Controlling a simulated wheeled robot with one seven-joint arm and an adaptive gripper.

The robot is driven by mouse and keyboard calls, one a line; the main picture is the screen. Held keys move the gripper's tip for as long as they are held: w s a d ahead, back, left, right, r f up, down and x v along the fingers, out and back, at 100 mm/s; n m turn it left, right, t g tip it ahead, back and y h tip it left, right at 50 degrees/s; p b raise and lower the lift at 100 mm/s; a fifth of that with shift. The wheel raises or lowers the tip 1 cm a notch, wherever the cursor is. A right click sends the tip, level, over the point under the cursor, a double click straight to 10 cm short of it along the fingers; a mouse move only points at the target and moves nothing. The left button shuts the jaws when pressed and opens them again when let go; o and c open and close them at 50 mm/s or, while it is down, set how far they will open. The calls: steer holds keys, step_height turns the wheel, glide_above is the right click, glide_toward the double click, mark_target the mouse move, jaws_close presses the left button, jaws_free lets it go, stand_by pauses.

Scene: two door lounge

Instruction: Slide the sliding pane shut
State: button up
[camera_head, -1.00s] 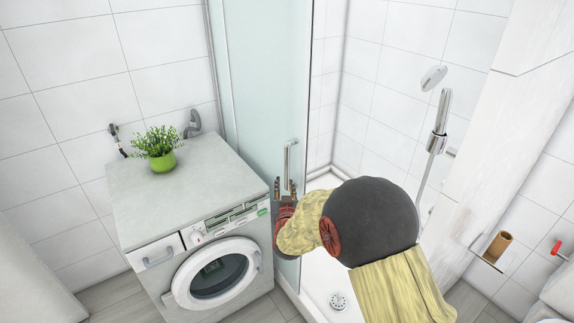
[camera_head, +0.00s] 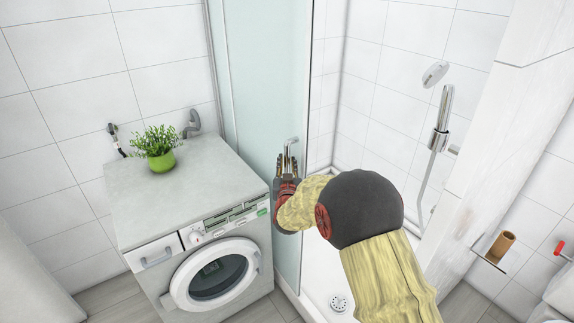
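The sliding pane (camera_head: 266,95) is a pale green frosted glass panel of the shower, standing behind and to the right of the washing machine. Its upright metal handle (camera_head: 291,143) is near the pane's right edge. The shower opening to the right of the pane is clear of glass. My gripper (camera_head: 287,163) is at the handle, its fingers pointing up and away from me. The fingers look spread, with the handle's lower part between or just behind them. The gripper hides the handle's lower end, and contact cannot be made out.
A washing machine (camera_head: 165,205) with a potted plant (camera_head: 158,148) on top stands close to the left of my gripper. A hand shower (camera_head: 440,130) hangs on the right wall. A paper roll holder (camera_head: 490,258) is at the right. The white shower tray (camera_head: 325,275) is empty.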

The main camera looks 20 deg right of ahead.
jaws_close()
steer(key=shift+f, duration=0.1)
stand_by(0.4)
